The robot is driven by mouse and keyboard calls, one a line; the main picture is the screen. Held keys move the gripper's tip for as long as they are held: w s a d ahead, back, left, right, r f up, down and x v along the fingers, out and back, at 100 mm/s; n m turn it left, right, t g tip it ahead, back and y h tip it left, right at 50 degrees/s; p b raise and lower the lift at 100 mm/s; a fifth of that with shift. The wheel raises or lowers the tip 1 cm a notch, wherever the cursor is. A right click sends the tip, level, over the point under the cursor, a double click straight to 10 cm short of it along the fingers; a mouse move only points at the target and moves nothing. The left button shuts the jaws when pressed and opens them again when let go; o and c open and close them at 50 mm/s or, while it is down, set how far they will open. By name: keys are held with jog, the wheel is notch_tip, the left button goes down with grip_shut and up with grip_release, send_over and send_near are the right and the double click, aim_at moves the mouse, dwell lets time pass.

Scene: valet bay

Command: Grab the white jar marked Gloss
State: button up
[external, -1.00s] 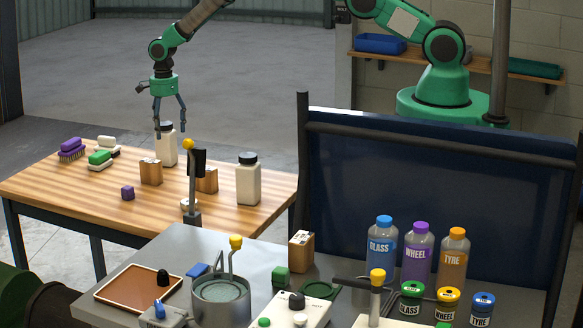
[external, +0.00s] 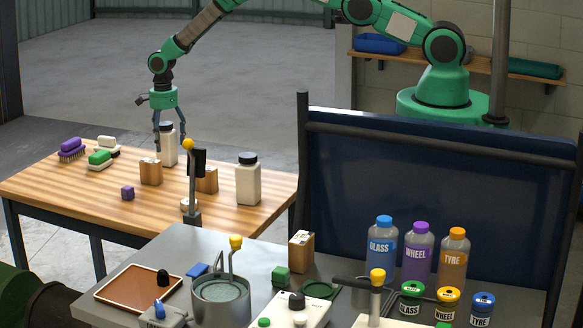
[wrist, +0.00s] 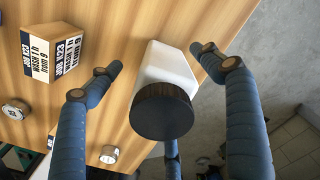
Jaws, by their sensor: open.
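Two white jars with black lids stand upright on the wooden table; no Gloss marking is readable on either. The farther jar (external: 168,157) is beneath my gripper (external: 169,140), and the nearer jar (external: 248,185) stands apart to the right. In the wrist view, one white jar (wrist: 168,67) with a dark round lid (wrist: 162,111) lies between the spread blue fingers of my gripper (wrist: 155,62). My gripper is open, with fingers to either side of the jar's upper part. I cannot tell whether any finger touches it.
A wooden block (external: 151,172) with a printed label, also in the wrist view (wrist: 53,52), stands close to the farther jar. A dark upright holder (external: 197,162) is nearby. Brushes (external: 72,150) lie at the table's left. A dark blue panel (external: 430,190) stands to the right.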

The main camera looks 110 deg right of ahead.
aim_at(165, 123)
grip_shut()
jog(key=shift+r, duration=0.2)
dwell(0.3)
jog(key=shift+r, duration=1.35)
jog(key=shift+s+r, duration=0.1)
jog(key=shift+r, duration=0.25)
jog(key=s+a+r, duration=0.1)
jog(key=s+a, duration=0.8)
jog(key=s, duration=0.4)
jog(key=shift+r, duration=0.15)
